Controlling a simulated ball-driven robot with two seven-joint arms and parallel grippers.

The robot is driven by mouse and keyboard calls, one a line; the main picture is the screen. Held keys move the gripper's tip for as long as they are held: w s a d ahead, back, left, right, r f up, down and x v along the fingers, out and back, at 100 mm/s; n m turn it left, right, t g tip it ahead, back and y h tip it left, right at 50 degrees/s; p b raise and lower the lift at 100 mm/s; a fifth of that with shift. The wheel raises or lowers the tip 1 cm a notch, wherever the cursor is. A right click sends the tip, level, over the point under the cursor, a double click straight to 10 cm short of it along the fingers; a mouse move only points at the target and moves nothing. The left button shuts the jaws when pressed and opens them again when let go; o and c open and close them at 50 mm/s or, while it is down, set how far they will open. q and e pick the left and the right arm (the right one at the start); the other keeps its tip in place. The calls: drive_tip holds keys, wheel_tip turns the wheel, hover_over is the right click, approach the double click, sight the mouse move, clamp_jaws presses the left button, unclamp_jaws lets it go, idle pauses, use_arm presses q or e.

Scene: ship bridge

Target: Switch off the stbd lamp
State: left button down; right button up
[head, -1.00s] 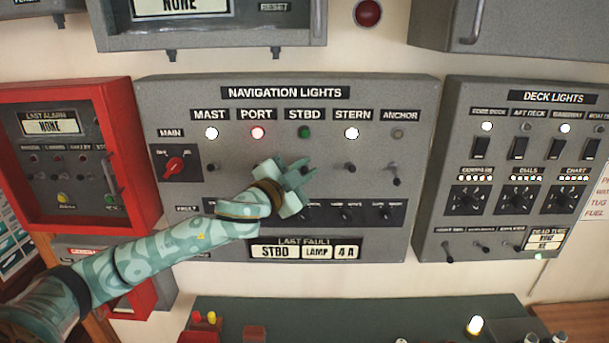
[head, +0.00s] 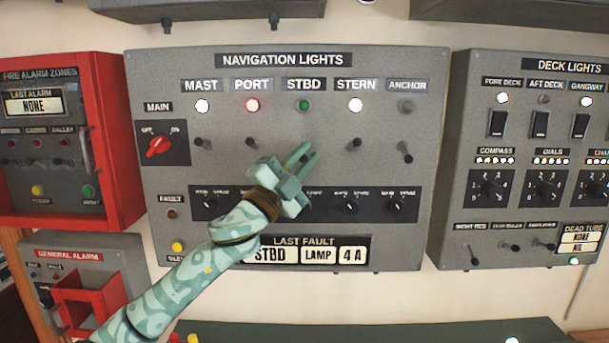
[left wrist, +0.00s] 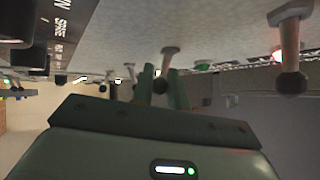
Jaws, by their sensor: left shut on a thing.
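The grey navigation lights panel (head: 290,225) fills the middle of the head view. Its stbd lamp (head: 304,105) shows dull green, dimmer than the lit mast, port and stern lamps. My left gripper (head: 308,158) is in front of the panel below this lamp and hides the stbd switch there. In the left wrist view, the gripper's fingers (left wrist: 160,85) are shut on the stbd switch (left wrist: 169,58), its dark tip between them. A green lamp (left wrist: 202,65) shows beside it. My right gripper is not in view.
The port switch (head: 252,142) and stern switch (head: 354,142) stand out on either side of my left gripper. A row of rotary knobs (head: 351,203) is below. A fault display (head: 303,254) reads STBD LAMP 4 A. An open red alarm box (head: 116,130) juts out at left.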

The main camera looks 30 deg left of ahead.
use_arm(q)
drive_tip(key=shift+f, duration=0.15)
idle(0.3)
drive_tip(key=c, duration=1.4)
unclamp_jaws()
drive_tip(key=shift+c, duration=0.2)
drive_tip(key=shift+s, duration=0.1)
drive_tip(key=shift+s+f+b, duration=0.25)
drive_tip(key=shift+b, duration=0.05)
drive_tip(key=b+v, duration=0.3)
drive_tip(key=v, duration=1.2)
drive_tip(key=shift+s+f, duration=0.15)
drive_tip(key=shift+f, duration=0.05)
drive_tip(key=shift+a, duration=0.15)
